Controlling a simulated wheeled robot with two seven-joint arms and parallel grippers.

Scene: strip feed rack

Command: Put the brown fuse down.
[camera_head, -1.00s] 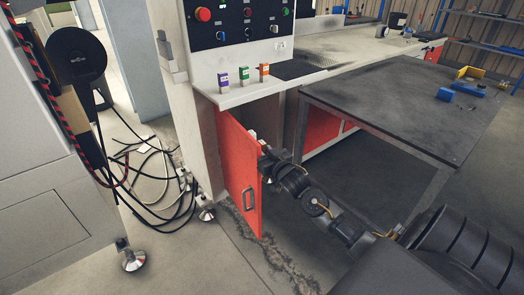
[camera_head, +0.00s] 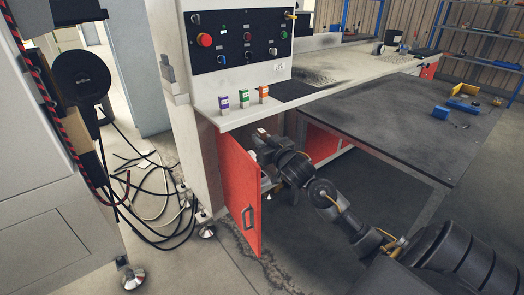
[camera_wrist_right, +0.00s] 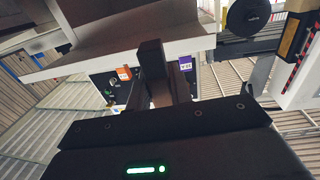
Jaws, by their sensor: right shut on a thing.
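My right gripper (camera_head: 262,138) is just below the front edge of the white shelf (camera_head: 236,119), beside the top of the open red door (camera_head: 240,190). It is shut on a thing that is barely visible. A small pale bit shows at its tips in the head view, and I take it to be the brown fuse, but its colour is unclear. In the right wrist view the dark fingers (camera_wrist_right: 162,75) reach up toward the shelf, and the fuse cannot be made out. Purple (camera_head: 224,105), green (camera_head: 244,98) and orange (camera_head: 263,94) fuses stand upright on the shelf. My left gripper is out of view.
A control panel (camera_head: 240,40) with buttons rises behind the shelf. A dark table (camera_head: 400,125) stands at the right with yellow and blue pieces on it. Loose cables (camera_head: 150,200) lie on the floor at left. The open door and shelf edge are close to my right arm.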

